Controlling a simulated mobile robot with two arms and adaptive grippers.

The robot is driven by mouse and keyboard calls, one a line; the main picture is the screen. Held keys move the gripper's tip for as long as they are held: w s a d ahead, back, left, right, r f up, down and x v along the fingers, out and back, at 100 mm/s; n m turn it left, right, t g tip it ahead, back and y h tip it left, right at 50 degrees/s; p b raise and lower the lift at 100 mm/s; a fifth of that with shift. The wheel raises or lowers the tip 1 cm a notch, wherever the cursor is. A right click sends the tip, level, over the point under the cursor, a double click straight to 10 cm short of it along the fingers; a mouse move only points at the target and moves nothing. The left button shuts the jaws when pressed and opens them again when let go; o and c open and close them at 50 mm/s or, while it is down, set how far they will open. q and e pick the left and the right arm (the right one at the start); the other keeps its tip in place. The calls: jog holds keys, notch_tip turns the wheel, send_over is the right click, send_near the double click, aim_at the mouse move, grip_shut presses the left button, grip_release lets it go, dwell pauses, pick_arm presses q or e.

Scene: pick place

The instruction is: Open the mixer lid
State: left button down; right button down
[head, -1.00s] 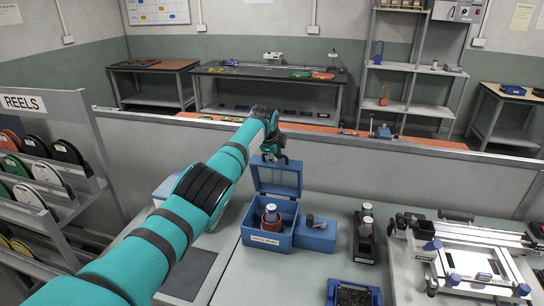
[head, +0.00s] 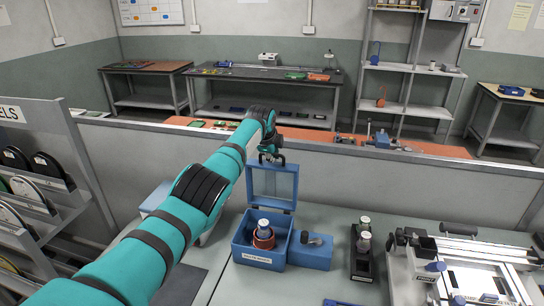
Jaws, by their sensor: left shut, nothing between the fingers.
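The mixer is a blue box (head: 246,254) on the grey bench, with its lid (head: 272,187) standing raised, nearly upright, at the back. Inside the open box is a reddish-brown round holder (head: 263,238) with a white-capped jar (head: 263,226) in it. A lower blue part with a dark knob (head: 312,240) adjoins the box on the right. My left gripper (head: 272,158) is shut and empty at the top edge of the raised lid; whether it touches the lid I cannot tell. My right gripper does not show.
A black holder with small bottles (head: 362,258) stands right of the mixer. A white frame fixture (head: 470,262) fills the right of the bench. A reel rack (head: 84,205) stands at left. A low grey partition (head: 400,185) runs behind the bench.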

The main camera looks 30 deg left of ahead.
pick_arm(q)
jog(key=shift+w+r, duration=0.15)
jog(key=shift+r, duration=0.25)
jog(key=c, duration=1.4)
grip_release()
jog(key=shift+s, duration=0.25)
jog(key=shift+f, duration=0.1)
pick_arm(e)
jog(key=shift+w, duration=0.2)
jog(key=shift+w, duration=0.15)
pick_arm(q)
jog(key=v, duration=1.2)
jog(key=shift+d, duration=0.1)
